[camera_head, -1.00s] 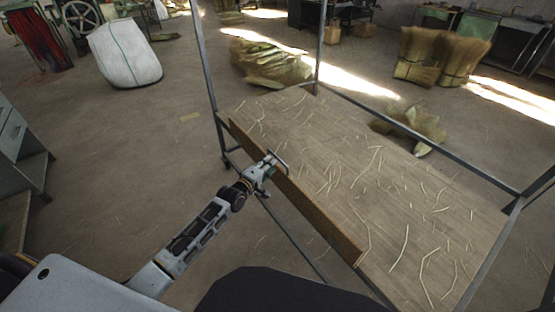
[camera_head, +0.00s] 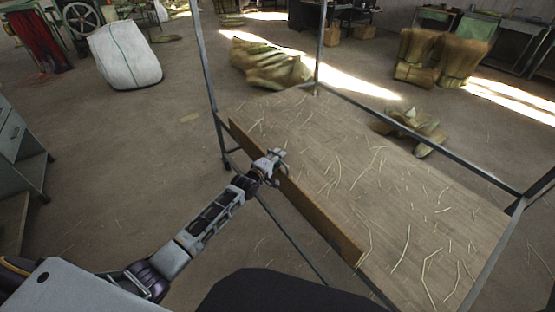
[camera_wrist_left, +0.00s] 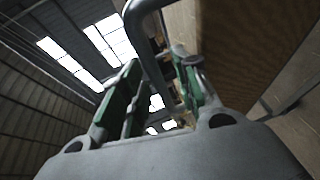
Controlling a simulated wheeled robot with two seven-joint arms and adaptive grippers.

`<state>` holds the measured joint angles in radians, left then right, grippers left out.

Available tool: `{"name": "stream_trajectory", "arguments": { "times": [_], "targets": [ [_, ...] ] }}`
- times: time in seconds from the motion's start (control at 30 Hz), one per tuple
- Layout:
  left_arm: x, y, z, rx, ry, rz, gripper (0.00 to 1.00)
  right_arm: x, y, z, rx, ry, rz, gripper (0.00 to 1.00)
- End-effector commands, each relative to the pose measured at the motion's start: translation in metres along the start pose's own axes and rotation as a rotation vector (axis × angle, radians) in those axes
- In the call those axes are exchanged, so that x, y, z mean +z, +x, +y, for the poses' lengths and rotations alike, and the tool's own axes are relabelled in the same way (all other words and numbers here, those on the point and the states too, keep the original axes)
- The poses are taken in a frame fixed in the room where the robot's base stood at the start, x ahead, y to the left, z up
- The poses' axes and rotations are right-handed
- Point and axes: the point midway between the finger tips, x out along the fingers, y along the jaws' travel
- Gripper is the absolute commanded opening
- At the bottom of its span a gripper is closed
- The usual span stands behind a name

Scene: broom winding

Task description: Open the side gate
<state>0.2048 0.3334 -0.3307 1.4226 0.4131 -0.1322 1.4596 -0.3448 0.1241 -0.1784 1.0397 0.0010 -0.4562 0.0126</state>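The side gate (camera_head: 300,201) is a long brown wooden board standing upright along the near left edge of the cart's wooden bed (camera_head: 385,195). My left gripper (camera_head: 276,158) is at the gate's top edge, around its middle, in the head view. In the left wrist view, the two green-padded fingers of my left gripper (camera_wrist_left: 158,95) are apart, with a bent grey metal bar (camera_wrist_left: 150,60) between them. Gaps show beside the bar, and contact is not clear. The gate's brown board (camera_wrist_left: 245,45) fills the upper right there. My right gripper is not in view.
Thin straw pieces lie scattered on the bed. Grey posts and rails (camera_head: 430,140) frame the cart. A white sack (camera_head: 125,54) and straw bundles (camera_head: 268,64) stand on the floor beyond. The floor left of the gate is clear.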

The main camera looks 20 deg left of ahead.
Motion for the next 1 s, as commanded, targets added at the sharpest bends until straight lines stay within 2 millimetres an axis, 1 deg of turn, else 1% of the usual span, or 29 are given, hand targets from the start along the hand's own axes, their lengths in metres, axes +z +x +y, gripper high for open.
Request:
{"name": "stream_trajectory", "arguments": {
  "times": [0.37,0.4,0.63,1.0],
  "targets": [
    [0.000,0.002,0.000,0.000,0.000,0.000,0.31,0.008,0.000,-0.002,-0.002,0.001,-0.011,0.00],
    [0.000,0.002,0.000,0.000,0.000,0.000,0.30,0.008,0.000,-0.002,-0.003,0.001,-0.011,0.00],
    [0.000,0.002,0.000,0.000,0.000,0.000,0.01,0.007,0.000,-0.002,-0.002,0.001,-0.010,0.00],
    [0.000,0.002,0.000,0.000,0.000,0.000,0.00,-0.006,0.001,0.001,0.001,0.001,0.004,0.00]
  ]
}}
